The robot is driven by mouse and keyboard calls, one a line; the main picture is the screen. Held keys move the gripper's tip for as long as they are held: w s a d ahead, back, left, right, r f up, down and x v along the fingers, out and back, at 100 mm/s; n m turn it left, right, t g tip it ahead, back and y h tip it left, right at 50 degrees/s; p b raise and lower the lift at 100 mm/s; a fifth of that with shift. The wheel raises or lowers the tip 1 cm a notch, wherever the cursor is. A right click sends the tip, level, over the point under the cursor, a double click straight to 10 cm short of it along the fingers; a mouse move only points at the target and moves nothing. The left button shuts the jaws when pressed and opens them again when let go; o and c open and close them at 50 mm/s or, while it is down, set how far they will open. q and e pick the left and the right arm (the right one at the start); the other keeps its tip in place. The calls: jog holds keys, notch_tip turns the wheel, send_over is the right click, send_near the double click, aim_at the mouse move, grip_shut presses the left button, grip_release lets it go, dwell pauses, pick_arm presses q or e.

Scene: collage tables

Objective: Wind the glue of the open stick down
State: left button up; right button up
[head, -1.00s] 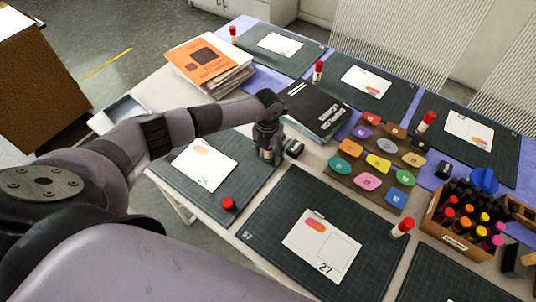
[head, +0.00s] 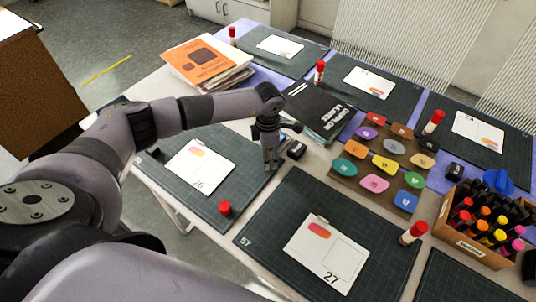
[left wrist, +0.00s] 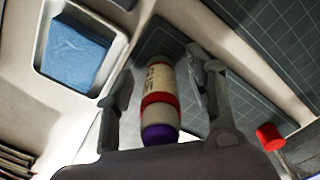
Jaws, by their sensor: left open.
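The open glue stick (left wrist: 160,98) shows in the left wrist view between my left fingers. It has a white labelled body, a red band and a purple glue end toward the camera. My left gripper (left wrist: 163,98) is open, with one finger on each side of the stick and gaps visible. In the head view the left gripper (head: 271,165) points down by the far right corner of the card 26 mat, and I cannot make out the stick there. A loose red cap (head: 225,208) lies on that mat; it also shows in the left wrist view (left wrist: 269,137). My right gripper is out of view.
A black block (head: 296,150) sits close right of the left gripper. Books (head: 322,110) lie behind it, and a board of coloured tiles (head: 346,181) is to the right. A capped glue stick (head: 413,233) stands by card 27. A marker crate (head: 470,246) is at far right.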

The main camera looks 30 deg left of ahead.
pick_arm(q)
jog(key=m+b, duration=0.2)
jog(key=m, duration=0.1)
jog(key=m+b, duration=0.3)
jog(key=m, duration=0.1)
jog(key=m+b, duration=0.2)
jog(key=m, duration=0.2)
jog(key=shift+f, duration=0.3)
jog(key=m+b, duration=0.1)
jog(key=m, duration=0.1)
jog(key=shift+r+m, duration=0.1)
jog(key=shift+m, duration=0.3)
jog(key=shift+r+m, duration=0.2)
jog(key=shift+m, duration=0.1)
jog(key=shift+c, duration=0.2)
jog(key=c, duration=1.1)
jog(key=shift+c, duration=0.2)
jog(key=shift+f, duration=0.1)
